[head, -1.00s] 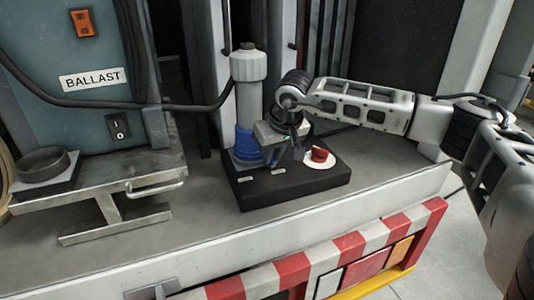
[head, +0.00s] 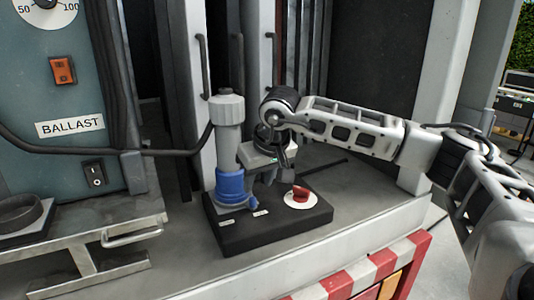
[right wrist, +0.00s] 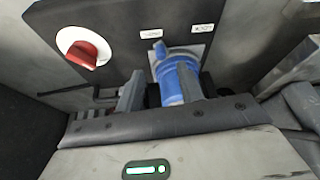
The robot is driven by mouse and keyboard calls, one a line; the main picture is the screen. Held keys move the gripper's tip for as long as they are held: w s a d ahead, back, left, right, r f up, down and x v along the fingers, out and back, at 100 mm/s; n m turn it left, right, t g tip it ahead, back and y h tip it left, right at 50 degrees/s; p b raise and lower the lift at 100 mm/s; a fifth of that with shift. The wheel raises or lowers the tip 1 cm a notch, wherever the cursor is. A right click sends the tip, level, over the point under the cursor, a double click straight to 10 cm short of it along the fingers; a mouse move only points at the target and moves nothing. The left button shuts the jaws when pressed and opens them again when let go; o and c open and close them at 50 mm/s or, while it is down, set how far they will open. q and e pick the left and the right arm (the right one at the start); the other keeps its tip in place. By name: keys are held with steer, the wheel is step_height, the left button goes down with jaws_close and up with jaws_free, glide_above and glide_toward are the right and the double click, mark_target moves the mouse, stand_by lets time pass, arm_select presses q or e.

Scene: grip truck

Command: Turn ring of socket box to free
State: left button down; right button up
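The socket box (head: 265,228) is a black block on the grey ledge, with two small white labels. Its blue ring (head: 232,188) sits around the base of an upright grey plug (head: 228,135). A red knob (head: 300,193) on a white disc is at its right. My right gripper (head: 252,175) is just right of the ring and plug. In the right wrist view the blue ring (right wrist: 176,80) lies between the fingers of my right gripper (right wrist: 165,92), closer to the right finger. A dark gap shows beside the left finger. Contact cannot be told. My left gripper is not in view.
A black cable runs from the plug left past the teal BALLAST cabinet (head: 60,90). A metal bracket (head: 90,240) stands at the left. Grey vertical posts rise behind the box.

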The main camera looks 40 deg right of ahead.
steer(key=v, duration=1)
steer(key=shift+r, duration=0.15)
steer(key=shift+a, duration=0.1)
